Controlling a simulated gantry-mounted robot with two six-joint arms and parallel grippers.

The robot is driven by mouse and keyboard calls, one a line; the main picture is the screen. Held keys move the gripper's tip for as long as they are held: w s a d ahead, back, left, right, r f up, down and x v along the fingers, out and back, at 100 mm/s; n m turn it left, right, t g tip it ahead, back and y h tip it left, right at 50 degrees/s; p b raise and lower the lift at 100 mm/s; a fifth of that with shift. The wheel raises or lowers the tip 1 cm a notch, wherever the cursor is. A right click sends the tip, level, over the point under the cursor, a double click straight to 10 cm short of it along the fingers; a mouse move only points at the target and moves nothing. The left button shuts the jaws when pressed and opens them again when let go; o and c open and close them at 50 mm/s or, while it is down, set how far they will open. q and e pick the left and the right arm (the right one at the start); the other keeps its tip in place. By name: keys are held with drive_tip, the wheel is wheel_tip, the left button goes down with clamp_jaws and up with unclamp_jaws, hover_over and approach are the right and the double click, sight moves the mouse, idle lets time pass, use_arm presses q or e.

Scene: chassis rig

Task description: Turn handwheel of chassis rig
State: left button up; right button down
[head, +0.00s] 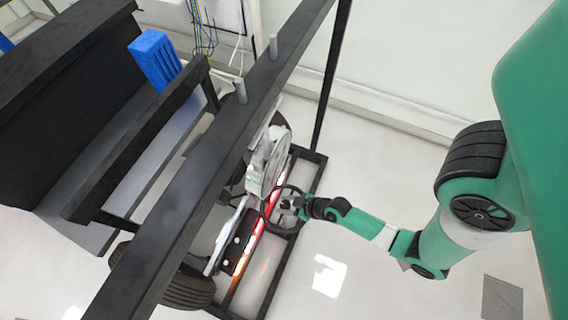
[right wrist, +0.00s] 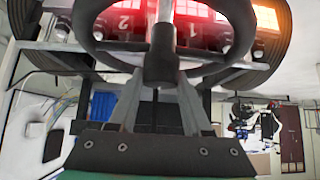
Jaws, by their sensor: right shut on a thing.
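The handwheel (head: 267,213) is a black ring on the end of the chassis rig (head: 205,158), beside a glowing red light strip. In the right wrist view, its dark rim (right wrist: 98,48) curves across the top, with a thick dark post at the middle. My right gripper (head: 290,202) is at the handwheel, its arm reaching in from the right. In the right wrist view its two grey fingers point up to the rim and are shut on the handwheel. The exact contact is partly hidden by the rim and post. My left gripper is not in view.
A long black beam (head: 215,155) crosses above the rig. A tyre (head: 188,288) sits low at the left, and a blue block (head: 154,58) stands at the upper left. Lit red panels marked 1 and 2 (right wrist: 192,18) lie behind the wheel. The floor right of the rig is clear.

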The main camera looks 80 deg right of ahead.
drive_tip(key=shift+c, duration=1.8)
unclamp_jaws()
drive_tip(key=p+v, duration=0.1)
drive_tip(key=v, duration=0.8)
drive_tip(key=shift+s+r+p, duration=0.15)
drive_tip(key=shift+s+p, duration=0.25)
drive_tip(key=shift+v, duration=0.95)
drive_tip(key=shift+w+r, duration=0.1)
